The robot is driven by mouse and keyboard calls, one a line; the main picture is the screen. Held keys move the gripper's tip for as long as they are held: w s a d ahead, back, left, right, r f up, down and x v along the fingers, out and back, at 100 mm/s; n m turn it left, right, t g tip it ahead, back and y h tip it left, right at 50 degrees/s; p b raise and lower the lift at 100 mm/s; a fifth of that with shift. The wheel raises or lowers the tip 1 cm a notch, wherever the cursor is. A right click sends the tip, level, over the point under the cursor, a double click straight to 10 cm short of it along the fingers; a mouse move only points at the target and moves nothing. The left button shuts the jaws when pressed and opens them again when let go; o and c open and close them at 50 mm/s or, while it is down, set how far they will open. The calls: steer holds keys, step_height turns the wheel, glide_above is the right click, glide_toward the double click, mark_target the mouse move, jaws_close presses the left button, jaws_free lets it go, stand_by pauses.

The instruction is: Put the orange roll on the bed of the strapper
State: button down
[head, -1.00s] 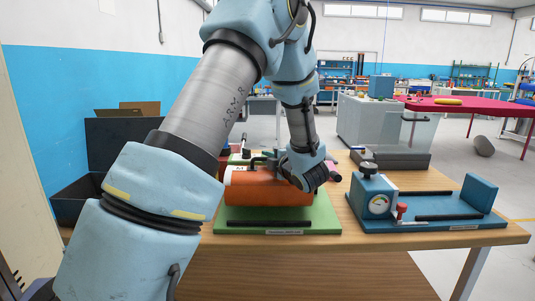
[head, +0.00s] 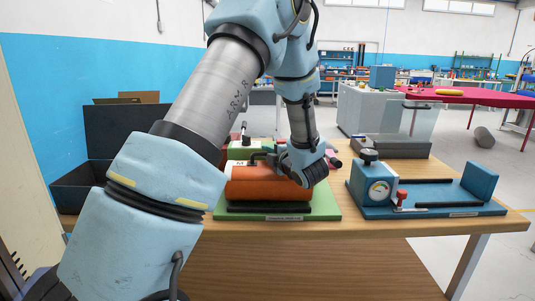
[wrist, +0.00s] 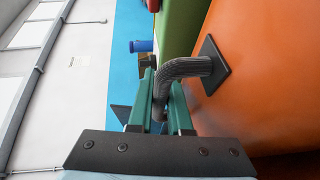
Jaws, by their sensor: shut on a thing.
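The orange roll (head: 270,184) lies lengthwise over a green base (head: 325,204) with black bars on the table; its underside is close to the front bar, and I cannot tell whether it touches. The label is too small to read, so I cannot confirm that this is the strapper. My gripper (head: 264,158) is at the roll's top, largely hidden by my arm. In the wrist view, the two green fingers (wrist: 162,108) are shut around the bent dark handle (wrist: 186,68) of the orange roll (wrist: 265,75).
A blue device (head: 378,192) with a gauge, red knob and end block stands to the right. A black open box (head: 85,185) is at the left. Behind are a green block (head: 245,149) and a grey tray with a clear panel (head: 405,146). Bare table shows between the bases.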

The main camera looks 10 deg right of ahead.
steer(key=shift+f+b, duration=0.35)
steer(key=c, duration=0.8)
jaws_free()
steer(key=shift+o, duration=0.2)
steer(key=shift+f, duration=0.15)
